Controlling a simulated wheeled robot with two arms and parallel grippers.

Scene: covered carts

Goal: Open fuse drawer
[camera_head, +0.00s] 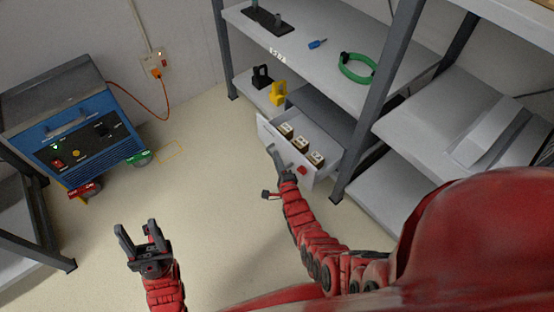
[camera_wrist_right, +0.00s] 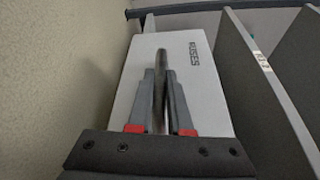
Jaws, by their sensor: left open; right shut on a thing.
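The fuse drawer (camera_head: 325,148) is a pale drawer in the shelving unit. It stands pulled out, with several small beige boxes lying inside in the head view. In the right wrist view the drawer front (camera_wrist_right: 195,85) is white and marked "FUSES". My left gripper (camera_head: 139,236) is open and empty, held over the floor, away from the drawer.
The shelf (camera_head: 330,70) above holds a green cable coil (camera_head: 357,68) and a blue screwdriver (camera_head: 317,43). Black (camera_head: 262,77) and yellow (camera_head: 278,92) padlock-like items sit left of the drawer. A blue machine (camera_head: 85,145) stands at left. The floor between is clear.

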